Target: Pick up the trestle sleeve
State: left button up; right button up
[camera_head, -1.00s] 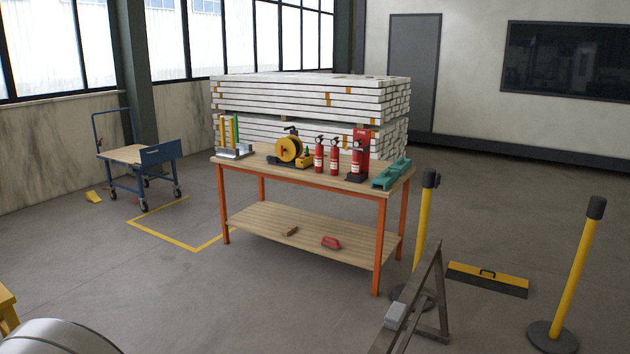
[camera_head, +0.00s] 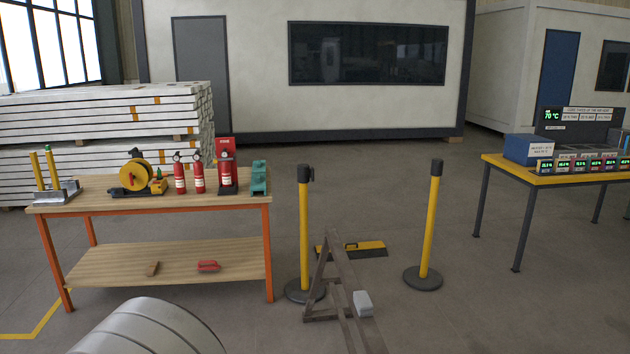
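A small light-grey block (camera_head: 362,303), which looks like the trestle sleeve, sits on the brown trestle (camera_head: 338,290). The trestle stands on the floor at the bottom centre, and its near part is cut off by the lower picture edge. The sleeve rests against the trestle's right-hand bar; how it fits around the bar is too small to tell. Neither of my grippers shows in the head view.
Two yellow posts (camera_head: 304,235) (camera_head: 430,225) and a yellow-black floor piece (camera_head: 350,250) stand behind the trestle. An orange-legged workbench (camera_head: 110,190) is left, a yellow-topped table (camera_head: 500,167) right. A grey rounded surface (camera_head: 150,328), unclear whose, fills the lower left.

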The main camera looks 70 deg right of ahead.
aim_at(258, 182)
jog(key=i+l+z, duration=0.3)
jog(key=i+z, duration=0.15)
jog(key=i+l+z, duration=0.1)
jog(key=i+z, duration=0.35)
jog(key=i, duration=0.15)
jog(key=i+z, duration=0.5)
jog(key=i+j+z, duration=0.45)
jog(key=i+l, duration=0.1)
